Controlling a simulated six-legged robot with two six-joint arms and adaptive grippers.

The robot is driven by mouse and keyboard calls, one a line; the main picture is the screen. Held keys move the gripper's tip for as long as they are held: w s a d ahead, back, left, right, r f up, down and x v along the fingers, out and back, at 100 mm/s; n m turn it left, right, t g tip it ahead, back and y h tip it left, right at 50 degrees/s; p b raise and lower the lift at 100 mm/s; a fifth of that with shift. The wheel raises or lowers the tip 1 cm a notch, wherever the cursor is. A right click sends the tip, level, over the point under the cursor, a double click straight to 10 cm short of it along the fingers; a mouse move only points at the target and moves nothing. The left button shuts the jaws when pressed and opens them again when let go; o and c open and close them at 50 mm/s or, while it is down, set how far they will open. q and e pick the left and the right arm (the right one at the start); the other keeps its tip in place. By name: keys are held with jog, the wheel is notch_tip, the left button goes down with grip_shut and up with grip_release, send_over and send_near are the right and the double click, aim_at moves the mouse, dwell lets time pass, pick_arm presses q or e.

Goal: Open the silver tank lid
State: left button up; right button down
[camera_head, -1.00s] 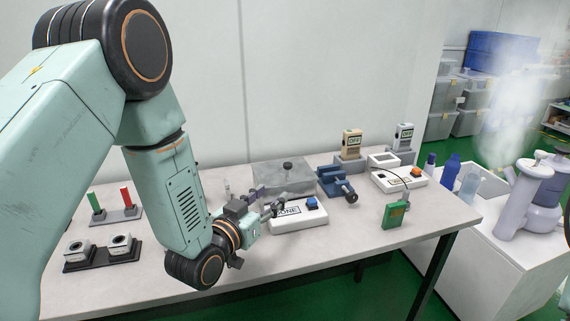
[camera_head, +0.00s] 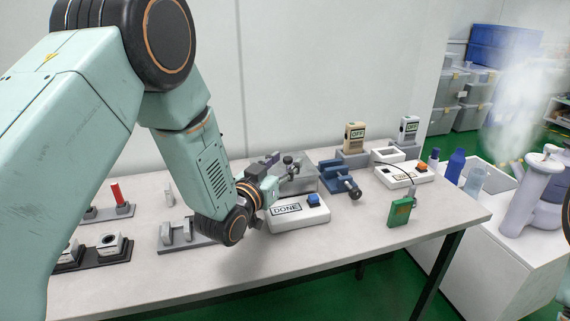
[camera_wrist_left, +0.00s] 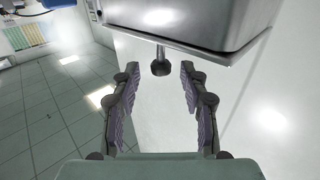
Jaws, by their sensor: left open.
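The silver tank (camera_head: 304,181) is a low metal box towards the back of the table, partly hidden behind my left gripper in the head view. Its lid (camera_wrist_left: 190,45) fills the top of the left wrist view, and a dark round knob (camera_wrist_left: 160,68) on a short stem stands out from it. My left gripper (camera_head: 281,167) is at the tank. In the left wrist view its two purple-padded fingers (camera_wrist_left: 158,75) are open, one on each side of the knob, with gaps to both. The lid appears closed. My right gripper is not in view.
A white DONE box (camera_head: 298,212) with a blue button stands just in front of the tank. A blue vise (camera_head: 338,178) is to its right, and a green device (camera_head: 399,213) is near the right front edge. Grey holders (camera_head: 180,234) stand left of my wrist.

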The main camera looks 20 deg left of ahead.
pick_arm(q)
jog(key=shift+w+r, duration=0.1)
jog(key=shift+w, duration=0.3)
jog(key=shift+w, duration=0.1)
grip_shut()
dwell(0.5)
